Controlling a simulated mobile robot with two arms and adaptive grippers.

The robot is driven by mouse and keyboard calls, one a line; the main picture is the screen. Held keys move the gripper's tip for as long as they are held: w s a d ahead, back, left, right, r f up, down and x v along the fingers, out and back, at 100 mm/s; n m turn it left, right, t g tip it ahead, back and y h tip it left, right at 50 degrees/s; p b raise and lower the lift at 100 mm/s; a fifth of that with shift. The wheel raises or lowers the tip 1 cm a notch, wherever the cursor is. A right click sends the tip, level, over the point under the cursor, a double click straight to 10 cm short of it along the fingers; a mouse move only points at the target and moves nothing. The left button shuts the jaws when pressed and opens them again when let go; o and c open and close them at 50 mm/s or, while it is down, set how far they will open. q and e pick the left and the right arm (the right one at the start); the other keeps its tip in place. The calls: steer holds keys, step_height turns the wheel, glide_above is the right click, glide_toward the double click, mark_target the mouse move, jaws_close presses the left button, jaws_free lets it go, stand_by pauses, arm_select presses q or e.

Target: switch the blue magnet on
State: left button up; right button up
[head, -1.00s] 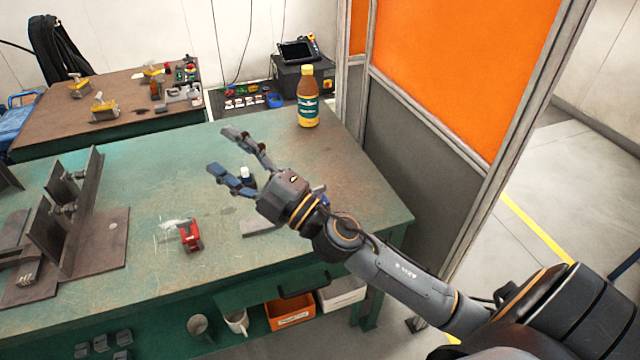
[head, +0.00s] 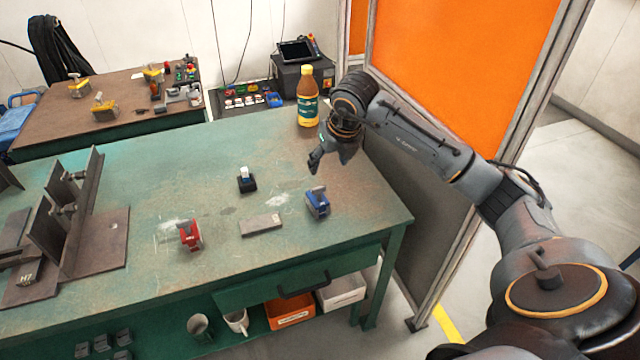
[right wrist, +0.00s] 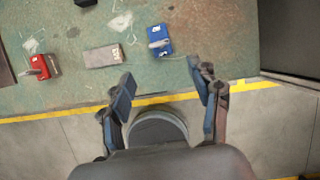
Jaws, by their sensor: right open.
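The blue magnet (head: 317,203) sits on the green table (head: 340,225) near its right end. It also shows in the right wrist view (right wrist: 159,40), with a light grey lever or knob on it. My right gripper (head: 316,160) is above the table, behind the blue magnet in the head view, and points down. In the right wrist view its two fingers (right wrist: 165,92) are spread and empty, with the magnet beyond them and apart. My left gripper is not in view.
A red magnet (head: 190,235), a flat steel plate (head: 261,225) and a black block with a white top (head: 246,182) lie left of the blue magnet. A bottle (head: 307,97) stands behind. A steel fixture (head: 75,225) is far left. An orange screen (head: 465,60) borders the right.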

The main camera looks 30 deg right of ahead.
mark_target(319, 187)
steer(key=p+x, duration=0.2)
steer(key=x, duration=1)
steer(key=shift+a+f, duration=0.15)
steer(key=shift+f, duration=0.1)
steer(key=c, duration=1.2)
